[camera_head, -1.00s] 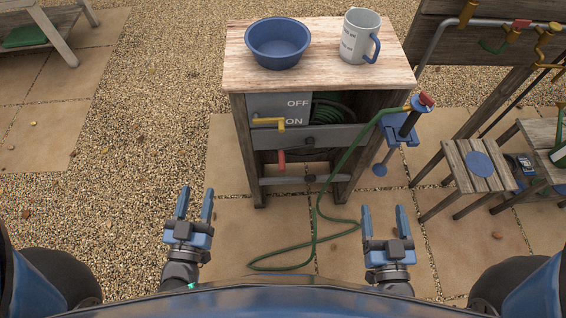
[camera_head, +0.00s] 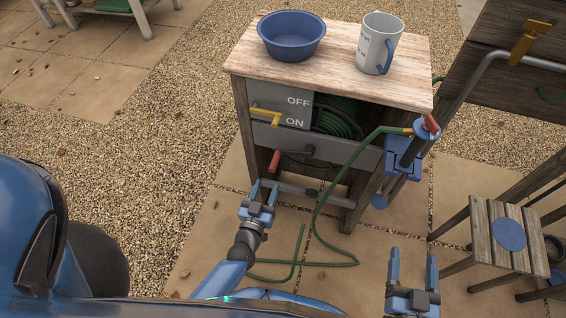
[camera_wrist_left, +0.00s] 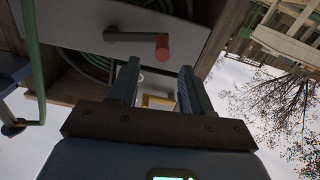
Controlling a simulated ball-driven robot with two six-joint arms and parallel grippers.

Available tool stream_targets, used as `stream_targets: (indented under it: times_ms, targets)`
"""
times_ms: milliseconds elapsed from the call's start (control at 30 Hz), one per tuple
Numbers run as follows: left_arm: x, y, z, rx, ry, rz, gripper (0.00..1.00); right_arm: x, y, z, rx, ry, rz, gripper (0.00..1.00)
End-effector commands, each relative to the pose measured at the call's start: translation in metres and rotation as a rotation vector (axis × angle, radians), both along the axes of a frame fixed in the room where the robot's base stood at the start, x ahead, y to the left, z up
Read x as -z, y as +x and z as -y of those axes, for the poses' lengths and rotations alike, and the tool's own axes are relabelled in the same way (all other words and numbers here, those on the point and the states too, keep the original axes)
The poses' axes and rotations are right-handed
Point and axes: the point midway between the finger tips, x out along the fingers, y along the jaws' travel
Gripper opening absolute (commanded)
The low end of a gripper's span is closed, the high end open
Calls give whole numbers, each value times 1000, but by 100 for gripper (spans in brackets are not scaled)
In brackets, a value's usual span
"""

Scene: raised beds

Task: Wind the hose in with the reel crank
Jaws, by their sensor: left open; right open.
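The reel crank has a red grip (camera_head: 275,162) and a dark arm on the front of the wooden cabinet; the red grip also shows in the left wrist view (camera_wrist_left: 162,47). The green hose (camera_head: 337,205) runs from the blue clamp at the cabinet's right side down to the paving, where it lies in a loose bend. More hose is coiled inside the cabinet (camera_head: 338,122). My left gripper (camera_head: 264,187) is open and empty, just below the red grip and apart from it. My right gripper (camera_head: 412,272) is open and empty, low at the right, over the paving.
A yellow lever (camera_head: 266,115) sits by the OFF and ON labels. A blue bowl (camera_head: 291,40) and a mug (camera_head: 377,45) stand on the cabinet top. A slatted stool (camera_head: 490,236) is at the right. The gravel left of the cabinet is clear.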

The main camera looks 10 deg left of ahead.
Motion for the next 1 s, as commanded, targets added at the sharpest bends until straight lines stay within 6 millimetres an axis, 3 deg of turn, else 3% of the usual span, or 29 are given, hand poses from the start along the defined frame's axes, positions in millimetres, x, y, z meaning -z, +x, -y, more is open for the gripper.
stream_targets:
  times_ms: [267, 700, 1000]
  targets:
    - [-1, 11, -1, -7, 41, 9, 48, 3, 0, 0, 0, 0, 0, 72]
    - [-1, 77, 1, -7, 41, 10, 48, 15, 0, 0, 0, 0, 0, 72]
    - [-2, 105, 2, -6, 40, 8, 48, 20, 0, 0, 0, 0, 0, 72]
